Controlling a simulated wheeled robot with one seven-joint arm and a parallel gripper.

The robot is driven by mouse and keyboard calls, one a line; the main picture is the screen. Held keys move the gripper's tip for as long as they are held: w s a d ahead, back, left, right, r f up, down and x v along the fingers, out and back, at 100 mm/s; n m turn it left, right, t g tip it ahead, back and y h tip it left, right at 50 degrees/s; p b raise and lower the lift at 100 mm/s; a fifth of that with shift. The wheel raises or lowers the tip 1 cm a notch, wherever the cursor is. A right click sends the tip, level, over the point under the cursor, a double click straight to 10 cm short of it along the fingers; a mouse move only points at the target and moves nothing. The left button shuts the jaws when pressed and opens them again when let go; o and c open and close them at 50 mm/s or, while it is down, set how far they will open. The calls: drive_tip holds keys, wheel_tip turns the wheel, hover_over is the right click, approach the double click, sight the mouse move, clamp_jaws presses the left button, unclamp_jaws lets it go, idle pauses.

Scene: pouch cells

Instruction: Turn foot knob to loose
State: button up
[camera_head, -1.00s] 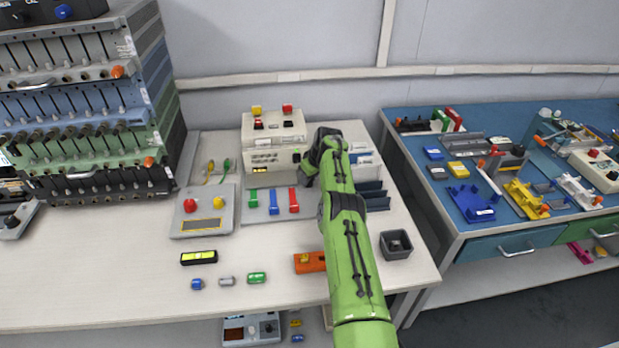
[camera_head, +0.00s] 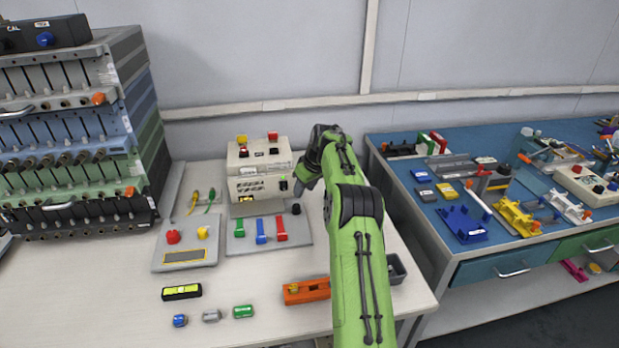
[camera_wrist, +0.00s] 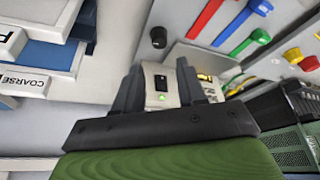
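A small black knob (camera_head: 296,209) stands at the right back of the grey plate with coloured levers, in front of the white machine. It also shows in the wrist view (camera_wrist: 158,37), beyond my fingertips. I cannot tell for sure whether it is the foot knob. My gripper (camera_wrist: 159,68) is open and empty, its two dark fingers apart. Between them I see the white machine's panel with a black switch and a lit green light. In the head view my gripper (camera_head: 299,188) is dark, close to the machine's right side, and partly hidden by my arm.
The white machine (camera_head: 260,160) has yellow and red buttons on top. The plate (camera_head: 240,240) carries green, blue and red levers. Blue-and-white drawers with a COARSE label (camera_wrist: 30,80) lie left in the wrist view. An orange block (camera_head: 307,291) sits at the front.

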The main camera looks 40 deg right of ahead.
drive_tip(key=p+v, duration=0.1)
drive_tip(key=v, duration=0.4)
drive_tip(key=shift+r, duration=0.3)
drive_tip(key=shift+o, duration=0.4)
